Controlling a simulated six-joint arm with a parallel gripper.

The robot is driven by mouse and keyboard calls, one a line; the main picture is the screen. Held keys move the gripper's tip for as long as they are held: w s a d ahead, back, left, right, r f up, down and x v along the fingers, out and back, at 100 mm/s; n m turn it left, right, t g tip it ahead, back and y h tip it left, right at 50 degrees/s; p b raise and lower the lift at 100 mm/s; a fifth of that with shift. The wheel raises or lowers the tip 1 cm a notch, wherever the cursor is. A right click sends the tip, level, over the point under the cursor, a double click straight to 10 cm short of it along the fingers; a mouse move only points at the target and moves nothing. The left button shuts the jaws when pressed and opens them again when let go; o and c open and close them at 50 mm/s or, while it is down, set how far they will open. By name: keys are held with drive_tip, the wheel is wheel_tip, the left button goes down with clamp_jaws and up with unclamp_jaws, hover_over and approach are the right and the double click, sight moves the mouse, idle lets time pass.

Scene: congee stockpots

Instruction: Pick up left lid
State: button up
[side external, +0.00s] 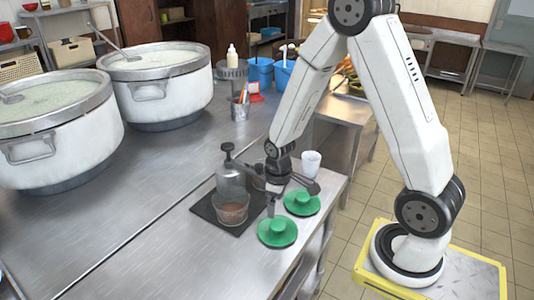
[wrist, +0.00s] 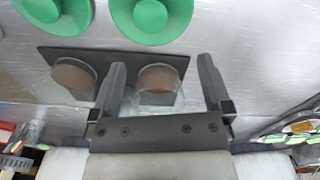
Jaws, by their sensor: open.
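Two green lids with raised round knobs lie on the steel counter. In the side view, the left lid (side external: 277,232) is nearer the camera and the other lid (side external: 302,203) is behind it to the right. In the wrist view, two green lids (wrist: 60,17) (wrist: 150,16) are at the top edge, partly cut off. My gripper (side external: 291,197) is open and empty above the counter beside the lids. In the wrist view, my gripper's (wrist: 162,65) spread fingers point toward the lids but are around neither. A clear cup with brown contents shows between and below the fingers.
A dark mat (side external: 207,210) holds clear cups with brown contents (side external: 231,210) and a dispenser-like object with a dark top (side external: 230,178). A white cup (side external: 311,162) stands behind the lids. Large stockpots (side external: 158,88) (side external: 55,140) fill the left. The counter's front is clear.

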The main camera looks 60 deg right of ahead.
sight(278, 225)
drive_tip(key=shift+w+d+f, duration=0.1)
drive_tip(key=shift+d+f, duration=0.3)
drive_tip(key=shift+f, duration=0.2)
drive_tip(key=shift+w+d+f, duration=0.1)
drive_tip(key=shift+d+f, duration=0.3)
drive_tip(key=shift+f, duration=0.2)
drive_tip(key=shift+f, duration=0.1)
drive_tip(key=shift+f, duration=1.2)
drive_tip(key=shift+s+f, duration=0.1)
drive_tip(key=shift+f, duration=2.5)
drive_tip(key=shift+c, duration=0.2)
drive_tip(key=c, duration=1.1)
drive_tip(key=shift+r, duration=0.1)
drive_tip(key=shift+c, duration=0.2)
wheel_tip(278, 225, up, 10)
